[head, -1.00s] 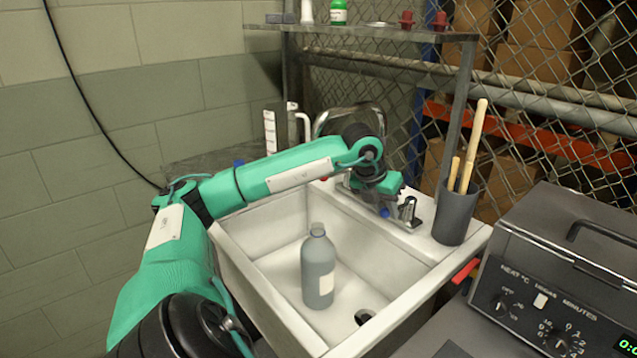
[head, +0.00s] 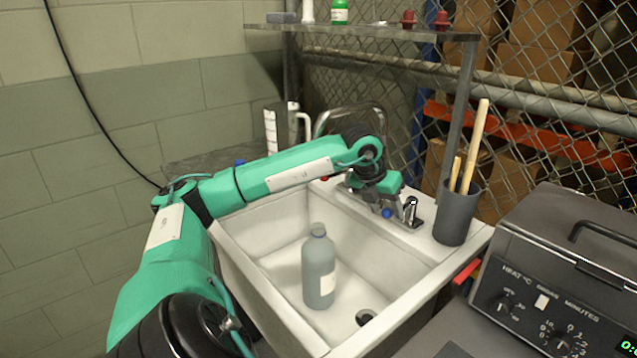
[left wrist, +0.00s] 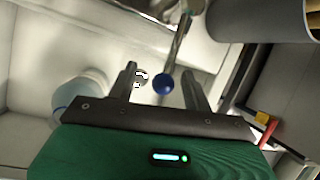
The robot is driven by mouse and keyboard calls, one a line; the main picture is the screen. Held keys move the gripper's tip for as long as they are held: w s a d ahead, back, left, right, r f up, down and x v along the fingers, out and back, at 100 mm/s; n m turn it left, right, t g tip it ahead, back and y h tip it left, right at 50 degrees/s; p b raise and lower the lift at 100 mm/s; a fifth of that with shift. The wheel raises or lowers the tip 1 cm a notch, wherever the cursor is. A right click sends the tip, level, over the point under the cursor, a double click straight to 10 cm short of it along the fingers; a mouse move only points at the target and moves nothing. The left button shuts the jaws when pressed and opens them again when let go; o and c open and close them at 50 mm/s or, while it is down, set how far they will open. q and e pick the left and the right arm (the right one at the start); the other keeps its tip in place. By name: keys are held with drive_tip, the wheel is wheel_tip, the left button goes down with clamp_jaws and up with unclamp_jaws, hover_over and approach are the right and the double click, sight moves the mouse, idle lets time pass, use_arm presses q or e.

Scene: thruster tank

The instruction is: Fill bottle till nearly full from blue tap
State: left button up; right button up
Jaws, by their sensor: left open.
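A grey bottle (head: 319,268) with a pale label stands upright in the white sink (head: 405,262), left of the drain hole. Part of it shows at the left in the left wrist view (left wrist: 85,92). The blue tap knob (head: 387,213) is at the back of the sink, beside a metal fitting. In the left wrist view the blue knob (left wrist: 163,83) appears between the two fingers of my left gripper (left wrist: 162,82), which is open; contact cannot be told. A red knob (head: 324,179) is partly hidden behind my left arm. My right gripper is not in view.
A dark cup (head: 456,217) with wooden-handled tools stands at the sink's back right corner. A grey heater box (head: 560,285) is at the right. A shelf (head: 380,33) crosses above the sink, and a white jug (head: 283,130) stands behind my left arm.

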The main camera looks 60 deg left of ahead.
use_arm(q)
drive_tip(key=shift+s+r, duration=0.15)
drive_tip(key=shift+r, duration=0.25)
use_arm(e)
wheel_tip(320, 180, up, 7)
use_arm(q)
drive_tip(key=w+d+r+p+v, duration=0.1)
drive_tip(key=p+v, duration=0.5)
drive_tip(key=v, duration=1.2)
drive_tip(key=shift+w+a+r, duration=0.2)
drive_tip(key=shift+w+a, duration=0.3)
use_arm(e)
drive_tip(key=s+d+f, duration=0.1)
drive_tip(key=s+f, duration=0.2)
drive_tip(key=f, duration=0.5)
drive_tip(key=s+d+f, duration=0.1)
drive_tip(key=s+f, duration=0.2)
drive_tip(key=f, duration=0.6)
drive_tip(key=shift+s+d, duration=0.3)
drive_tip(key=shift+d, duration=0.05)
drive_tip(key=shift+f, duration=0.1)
